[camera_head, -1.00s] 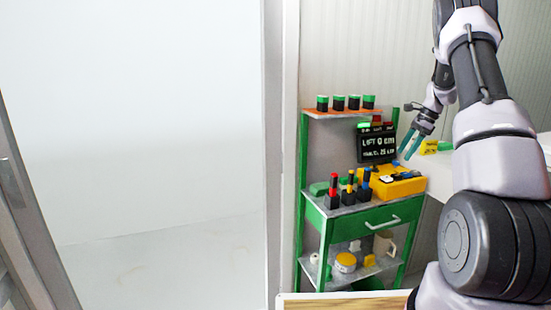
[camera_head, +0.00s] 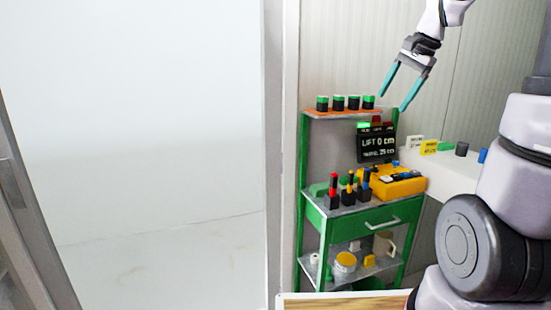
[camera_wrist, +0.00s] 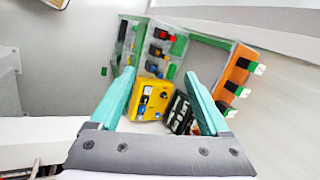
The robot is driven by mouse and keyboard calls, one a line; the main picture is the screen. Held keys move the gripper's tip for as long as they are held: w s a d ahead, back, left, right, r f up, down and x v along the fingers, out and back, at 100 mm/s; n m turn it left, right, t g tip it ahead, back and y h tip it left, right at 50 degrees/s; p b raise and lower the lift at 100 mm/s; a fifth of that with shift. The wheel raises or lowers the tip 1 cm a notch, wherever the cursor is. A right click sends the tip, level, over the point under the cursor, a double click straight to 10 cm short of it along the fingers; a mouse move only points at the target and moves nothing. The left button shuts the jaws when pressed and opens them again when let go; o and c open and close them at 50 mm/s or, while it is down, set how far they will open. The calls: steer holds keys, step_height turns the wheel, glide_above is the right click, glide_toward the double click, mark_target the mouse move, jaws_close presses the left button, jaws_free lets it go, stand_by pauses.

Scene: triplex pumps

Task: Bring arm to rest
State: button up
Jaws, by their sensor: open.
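My gripper (camera_head: 403,88) is raised above the green cart (camera_head: 365,226) in the head view, with its two teal fingers spread and nothing between them. In the wrist view, my gripper (camera_wrist: 165,92) looks down past its open fingers at a yellow box (camera_wrist: 149,100) and a black display (camera_wrist: 180,112). The yellow box (camera_head: 404,186) sits on the cart's top at the right, clear of the fingers. The black display (camera_head: 371,148) reads "LIFT 0 cm" and stands behind it.
The orange shelf (camera_head: 335,112) holds several green-topped black cylinders. Red, yellow and blue-topped pieces (camera_head: 349,190) stand on the cart. A white surface (camera_head: 445,167) with small coloured items lies to the right. A pale wall panel (camera_head: 140,120) fills the left.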

steer(key=s+a+n+t, duration=0.1)
steer(key=s+a+n, duration=0.2)
steer(key=s, duration=0.6)
steer(key=s+a+n+t+h, duration=0.1)
steer(key=s+a+n, duration=0.3)
steer(key=s, duration=0.6)
steer(key=shift+r+t, duration=0.3)
steer(key=shift+t, duration=0.3)
